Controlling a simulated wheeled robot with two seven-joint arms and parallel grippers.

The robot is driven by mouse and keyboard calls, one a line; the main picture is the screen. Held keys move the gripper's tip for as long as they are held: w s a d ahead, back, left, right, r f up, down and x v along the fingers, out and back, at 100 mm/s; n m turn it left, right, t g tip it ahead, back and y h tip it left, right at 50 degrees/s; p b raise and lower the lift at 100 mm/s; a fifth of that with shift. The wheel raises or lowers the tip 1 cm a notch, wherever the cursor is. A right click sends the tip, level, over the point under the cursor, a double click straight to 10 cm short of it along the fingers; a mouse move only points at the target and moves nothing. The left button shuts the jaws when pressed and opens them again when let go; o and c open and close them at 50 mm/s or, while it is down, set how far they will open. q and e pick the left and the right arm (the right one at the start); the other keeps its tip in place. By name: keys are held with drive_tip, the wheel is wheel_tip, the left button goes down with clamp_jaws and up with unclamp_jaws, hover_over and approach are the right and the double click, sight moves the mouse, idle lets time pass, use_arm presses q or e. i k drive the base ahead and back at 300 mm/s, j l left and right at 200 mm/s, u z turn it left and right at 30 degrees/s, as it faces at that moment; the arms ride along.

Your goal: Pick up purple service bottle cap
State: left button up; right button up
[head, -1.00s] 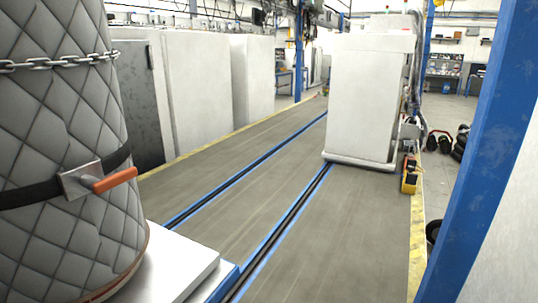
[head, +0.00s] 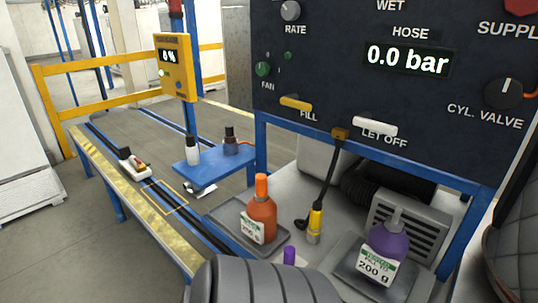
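A small purple upright piece (head: 290,255), which looks like the purple service bottle cap, stands at the lower middle of the head view. An orange bottle (head: 262,220) with an orange cap stands to the left of the purple piece. Neither of my grippers shows in the view.
A dark panel (head: 420,100) with knobs and a 0.0 bar display rises behind the bottles. A yellow-ended hose tool (head: 315,222) stands between the bottles. A blue platform (head: 205,165) carries a white and a dark bottle. A yellow post display (head: 175,65) reads 0%.

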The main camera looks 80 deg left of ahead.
sight(290, 251)
drive_tip(key=u, duration=2.55)
